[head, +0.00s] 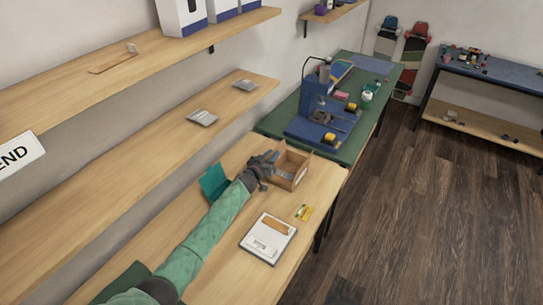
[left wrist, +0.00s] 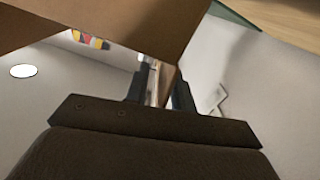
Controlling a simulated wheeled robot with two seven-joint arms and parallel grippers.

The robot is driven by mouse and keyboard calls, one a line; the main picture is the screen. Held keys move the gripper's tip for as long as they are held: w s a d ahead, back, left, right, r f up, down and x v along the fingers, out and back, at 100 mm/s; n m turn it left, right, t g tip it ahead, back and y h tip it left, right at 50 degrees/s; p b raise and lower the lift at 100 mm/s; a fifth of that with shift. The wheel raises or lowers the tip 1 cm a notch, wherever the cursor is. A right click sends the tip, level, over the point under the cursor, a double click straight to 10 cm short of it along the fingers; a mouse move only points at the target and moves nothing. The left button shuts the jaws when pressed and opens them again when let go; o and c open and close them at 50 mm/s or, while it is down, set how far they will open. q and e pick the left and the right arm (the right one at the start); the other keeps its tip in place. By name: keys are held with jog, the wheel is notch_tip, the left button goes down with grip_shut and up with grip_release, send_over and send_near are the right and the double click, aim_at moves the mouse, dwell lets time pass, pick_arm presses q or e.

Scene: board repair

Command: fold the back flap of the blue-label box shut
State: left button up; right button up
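An open brown cardboard box (head: 284,183) stands on the wooden bench in the head view, with a grey item partly showing inside. I cannot make out a blue label on it. My left gripper (head: 273,160) is at the box's back left edge, close to a flap. In the left wrist view, large brown cardboard panels (left wrist: 130,22) cross the top of the picture in front of the fingers. My left gripper (left wrist: 163,85) shows two dark fingers with a narrow gap between them. Whether a finger touches the cardboard is unclear. My right gripper is not in view.
A teal open container (head: 213,182) stands left of my forearm. A green-topped bench (head: 350,148) with tools stands beyond. Shelves (head: 150,140) line the wall.

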pick_arm(q)
grip_shut()
